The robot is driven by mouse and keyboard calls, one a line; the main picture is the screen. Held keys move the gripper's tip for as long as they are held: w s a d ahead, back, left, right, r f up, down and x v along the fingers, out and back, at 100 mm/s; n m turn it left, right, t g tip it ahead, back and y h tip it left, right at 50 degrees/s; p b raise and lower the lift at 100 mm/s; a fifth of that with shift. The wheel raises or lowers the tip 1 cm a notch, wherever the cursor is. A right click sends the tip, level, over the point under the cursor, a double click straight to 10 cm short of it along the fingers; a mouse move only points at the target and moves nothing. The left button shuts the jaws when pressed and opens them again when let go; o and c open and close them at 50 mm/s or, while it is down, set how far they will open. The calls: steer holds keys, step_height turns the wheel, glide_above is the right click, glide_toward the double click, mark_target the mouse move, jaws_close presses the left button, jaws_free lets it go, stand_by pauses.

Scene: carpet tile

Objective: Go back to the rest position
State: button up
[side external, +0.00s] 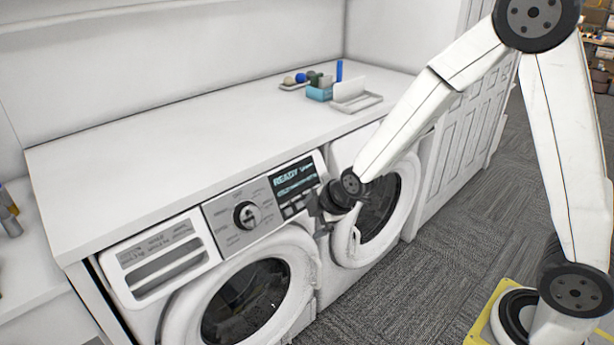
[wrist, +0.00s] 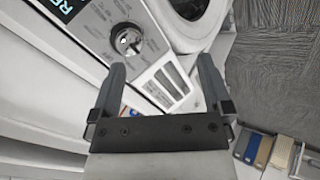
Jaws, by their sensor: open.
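My gripper (wrist: 165,88) shows in the wrist view with its two dark fingers spread apart and nothing between them. Beyond the fingers is the left washing machine's panel, with its round dial (wrist: 127,40) and slotted drawer front (wrist: 165,82). In the side external view, my arm reaches down from the upper right and its wrist is in front of the machines, near the display (side external: 295,178). The fingers are hard to make out there, and I cannot tell whether they touch the machine.
The left washer (side external: 305,275) and right machine (side external: 408,195) stand under a white counter (side external: 190,145). Grey carpet (side external: 440,270) lies open in front.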

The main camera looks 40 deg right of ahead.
steer(key=s+d+r+m+g, duration=0.1)
steer(key=s+d+m+g, duration=0.1)
steer(key=s+m, duration=0.5)
steer(key=s+d+r+m+g, duration=0.1)
steer(key=s+m+g, duration=0.1)
steer(key=s+m, duration=0.4)
steer(key=shift+s+d+r+m+g+h, duration=0.15)
steer(key=shift+s+d+m+g+h, duration=0.2)
steer(key=shift+s, duration=0.9)
